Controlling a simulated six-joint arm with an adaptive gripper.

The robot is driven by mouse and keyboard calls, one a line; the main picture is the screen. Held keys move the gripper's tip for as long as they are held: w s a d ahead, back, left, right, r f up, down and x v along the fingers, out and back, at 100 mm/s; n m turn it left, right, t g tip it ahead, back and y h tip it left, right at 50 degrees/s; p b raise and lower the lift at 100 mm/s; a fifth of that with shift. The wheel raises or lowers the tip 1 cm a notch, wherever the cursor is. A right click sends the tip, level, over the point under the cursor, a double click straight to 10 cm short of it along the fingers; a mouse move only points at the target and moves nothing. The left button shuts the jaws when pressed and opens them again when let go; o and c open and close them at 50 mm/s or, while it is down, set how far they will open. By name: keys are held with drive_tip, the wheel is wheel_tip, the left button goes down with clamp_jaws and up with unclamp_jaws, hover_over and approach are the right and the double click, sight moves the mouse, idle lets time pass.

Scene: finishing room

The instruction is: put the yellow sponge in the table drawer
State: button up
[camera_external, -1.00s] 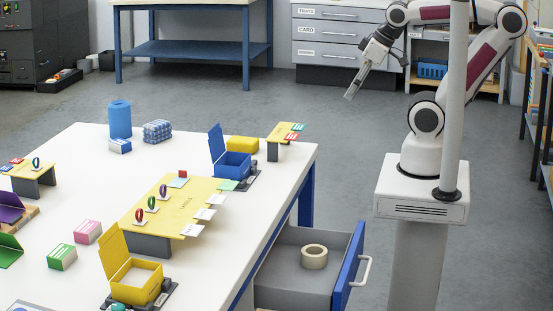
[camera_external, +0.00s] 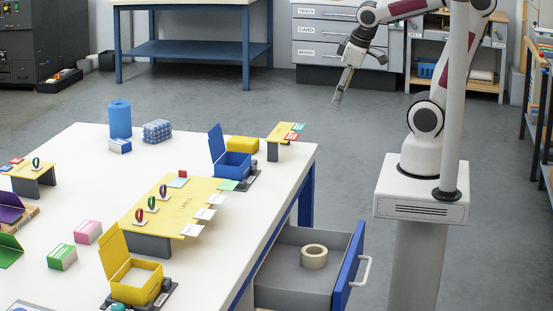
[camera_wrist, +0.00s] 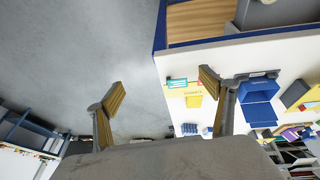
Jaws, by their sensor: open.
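The yellow sponge (camera_external: 243,145) lies on the white table, behind the open blue box (camera_external: 233,164). The table drawer (camera_external: 290,267) is pulled out at the table's right side, with a blue front and a grey inside. A roll of tape (camera_external: 314,256) lies in it. My gripper (camera_external: 337,101) hangs over the floor beyond the table's far right corner, apart from the sponge. In the wrist view my gripper (camera_wrist: 162,90) is open, with nothing between its fingers.
A small yellow stand (camera_external: 281,132) with cards is at the table corner near the sponge. A yellow labels platform (camera_external: 184,208) and a yellow open box (camera_external: 138,277) stand nearer. A blue cylinder (camera_external: 120,119) is at the back. A pale post (camera_external: 454,95) rises before my arm.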

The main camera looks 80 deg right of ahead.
drive_tip(key=w+d+r+n+t+h, duration=0.2)
drive_tip(key=w+d+n, duration=0.25)
drive_tip(key=w, duration=0.45)
drive_tip(key=w+d+r+n+t+h, duration=0.1)
drive_tip(key=w+d+n+h, duration=0.3)
drive_tip(key=w, duration=0.6)
drive_tip(key=w+a+r+n+t+y, duration=0.2)
drive_tip(key=w+n+t+y, duration=0.3)
drive_tip(key=w+n, duration=1)
drive_tip(key=w+a+f+n+g+y, duration=0.3)
drive_tip(key=w+a+f+n+y, duration=0.6)
drive_tip(key=n, duration=0.5)
drive_tip(key=s+a+f+n+g+h, duration=0.1)
drive_tip(key=s+f+n+g, duration=0.1)
drive_tip(key=s+n+g, duration=0.2)
drive_tip(key=s+f+n+g+h, duration=0.1)
drive_tip(key=s+n+g, duration=0.3)
drive_tip(key=s+n, duration=0.6)
drive_tip(key=shift+s+a+f+n, duration=0.4)
drive_tip(key=shift+f+n, duration=0.1)
drive_tip(key=shift+n, duration=0.45)
